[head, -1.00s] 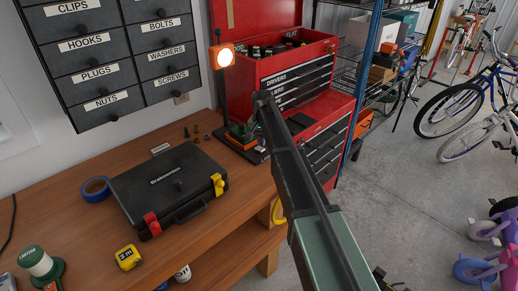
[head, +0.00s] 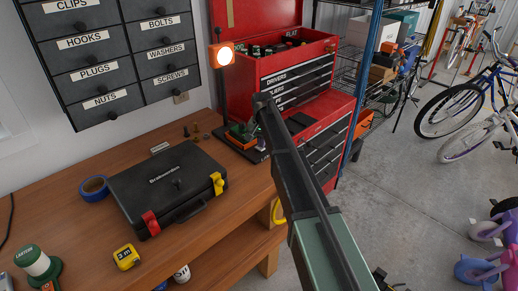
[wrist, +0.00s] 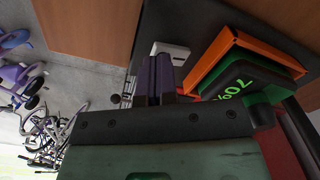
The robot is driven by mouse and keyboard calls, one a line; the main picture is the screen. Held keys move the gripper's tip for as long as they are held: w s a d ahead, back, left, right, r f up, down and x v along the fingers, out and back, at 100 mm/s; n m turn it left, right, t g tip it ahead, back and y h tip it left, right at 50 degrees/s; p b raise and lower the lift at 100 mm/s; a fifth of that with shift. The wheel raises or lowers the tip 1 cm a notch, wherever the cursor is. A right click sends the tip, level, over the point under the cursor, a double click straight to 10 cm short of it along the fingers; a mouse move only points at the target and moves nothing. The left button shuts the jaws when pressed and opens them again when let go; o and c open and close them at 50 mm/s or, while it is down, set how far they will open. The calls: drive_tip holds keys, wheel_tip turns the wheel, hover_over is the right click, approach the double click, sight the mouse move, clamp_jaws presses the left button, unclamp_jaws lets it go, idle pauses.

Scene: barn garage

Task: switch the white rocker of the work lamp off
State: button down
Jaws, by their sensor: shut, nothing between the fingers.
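The work lamp (head: 225,56) has an orange head and glows at the back of the bench, left of the red tool chest. Its stem runs down toward a dark base that my arm partly covers. In the wrist view a white piece (wrist: 171,51), which looks like the rocker, sits on a dark surface just beyond my fingertips. My gripper (wrist: 161,58) is shut and empty, its dark purplish fingers together. The fingertips are very close to the white piece; I cannot tell whether they touch it. The rocker's tilt is too small to make out.
An orange-edged holder (wrist: 216,58) with a black and green block (wrist: 250,80) marked with green digits stands right beside my fingers. The red tool chest (head: 305,80) is behind. A black case (head: 165,185) lies on the bench (head: 75,235) to the left.

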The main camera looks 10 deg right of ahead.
drive_tip(key=shift+f+b, duration=0.6)
drive_tip(key=shift+f, duration=0.1)
wheel_tip(320, 180, up, 7)
drive_tip(key=p, duration=0.7)
drive_tip(key=shift+r, duration=0.15)
